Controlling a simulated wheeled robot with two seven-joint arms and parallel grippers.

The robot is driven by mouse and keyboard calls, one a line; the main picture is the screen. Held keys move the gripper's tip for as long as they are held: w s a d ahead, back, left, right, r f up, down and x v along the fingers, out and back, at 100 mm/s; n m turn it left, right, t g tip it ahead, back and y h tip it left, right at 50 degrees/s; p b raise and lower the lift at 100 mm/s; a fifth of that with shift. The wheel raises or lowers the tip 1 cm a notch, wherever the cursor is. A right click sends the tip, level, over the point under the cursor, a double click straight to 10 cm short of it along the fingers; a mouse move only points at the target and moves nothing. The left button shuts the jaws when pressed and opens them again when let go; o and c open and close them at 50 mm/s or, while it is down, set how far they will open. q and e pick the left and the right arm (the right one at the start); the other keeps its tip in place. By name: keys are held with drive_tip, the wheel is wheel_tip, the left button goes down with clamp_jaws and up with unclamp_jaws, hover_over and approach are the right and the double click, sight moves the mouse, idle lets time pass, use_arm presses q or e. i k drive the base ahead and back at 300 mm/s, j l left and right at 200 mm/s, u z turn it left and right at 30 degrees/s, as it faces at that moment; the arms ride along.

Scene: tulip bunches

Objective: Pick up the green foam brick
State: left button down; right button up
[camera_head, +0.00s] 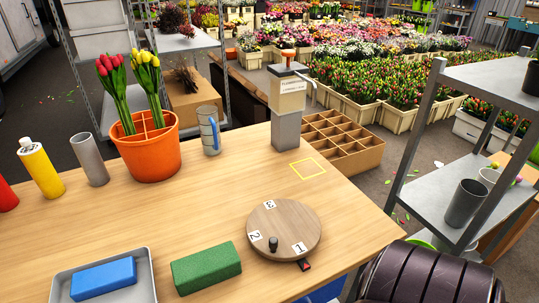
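The green foam brick (206,268) lies flat on the wooden table near its front edge. It sits between a grey tray on its left and a round wooden disc on its right, apart from both. Nothing is on top of it and no gripper is touching it. Neither of my grippers shows in the head view, so whether they are open or shut is hidden.
The grey tray (145,284) holds a blue brick (103,278). The round disc (285,218) bears number labels and a dark knob. An orange bucket (150,157) holds red and yellow tulips. A grey dispenser (286,130) stands behind. The table's middle is clear.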

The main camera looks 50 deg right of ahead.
sight(194, 272)
drive_tip(key=l+z, duration=0.1)
drive_tip(key=z, duration=0.25)
drive_tip(key=l+z, duration=0.1)
drive_tip(key=z, duration=0.3)
